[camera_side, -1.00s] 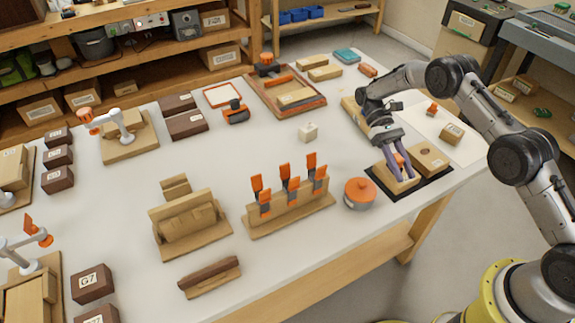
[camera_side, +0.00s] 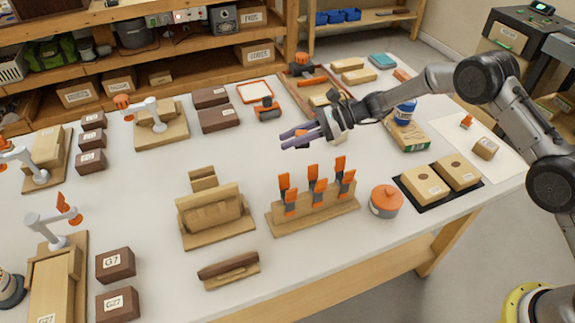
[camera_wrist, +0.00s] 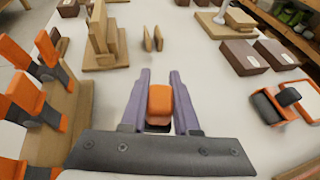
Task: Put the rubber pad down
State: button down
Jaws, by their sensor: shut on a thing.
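My gripper (camera_side: 284,141) is raised over the middle of the white table, its purple fingers pointing left. In the wrist view its fingertips (camera_wrist: 160,75) are on either side of a small orange block with a dark lower edge, apparently the rubber pad (camera_wrist: 159,103). My gripper is shut on this piece and holds it clear of the table. In the side view the fingers mostly hide the pad. A black mat (camera_side: 412,195) lies at the right of the table with two light wooden blocks (camera_side: 426,188) on it.
A wooden rack with orange-handled tools (camera_side: 315,210) stands below my gripper in the side view. An orange-lidded pot (camera_side: 386,201) is to its right. A wooden slotted stand (camera_side: 212,213) is to the left. White table shows between the fixtures.

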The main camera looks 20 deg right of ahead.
aim_at(277, 166)
jog(key=w+a+f, duration=0.1)
jog(key=f, duration=0.2)
jog(key=w+a+f+m+t, duration=0.1)
jog(key=f, duration=0.2)
jog(key=w+f+t, duration=0.1)
jog(key=f, duration=0.1)
jog(key=shift+a+f+h, duration=0.3)
jog(key=shift+a+f, duration=0.1)
jog(key=shift+f+m, duration=0.1)
jog(key=shift+m, duration=0.2)
jog(key=c, duration=0.7)
grip_release()
jog(key=shift+o, duration=0.2)
